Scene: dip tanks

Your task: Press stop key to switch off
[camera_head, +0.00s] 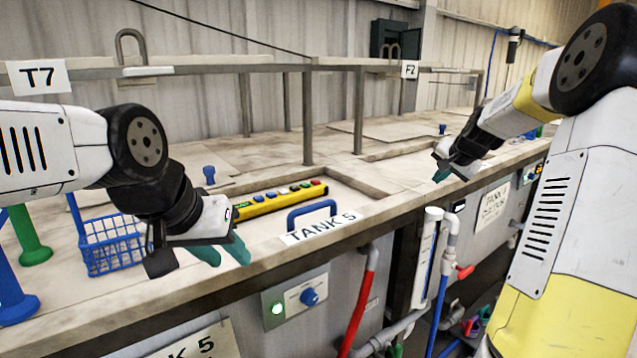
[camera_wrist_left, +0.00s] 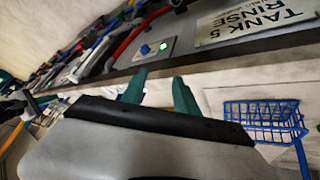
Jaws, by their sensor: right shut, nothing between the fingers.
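A yellow control box (camera_head: 280,201) with a row of coloured keys lies on the counter behind the Tank 5 sign. A red key (camera_head: 317,183) sits at its right end; the key labels are too small to read. My left gripper (camera_head: 223,252) is in front of the box's left end, pointing down over the counter's front edge, apart from the keys. Its teal fingers are spread and empty, as the left wrist view (camera_wrist_left: 158,95) also shows. My right gripper (camera_head: 440,174) is shut and empty over the counter at the right.
A blue wire basket (camera_head: 112,245) stands left of my left gripper. A blue handle (camera_head: 311,213) rises beside the Tank 5 sign (camera_head: 322,229). The front panel (camera_head: 296,297) has a lit green button and blue knob. A rail with posts (camera_head: 307,120) runs behind.

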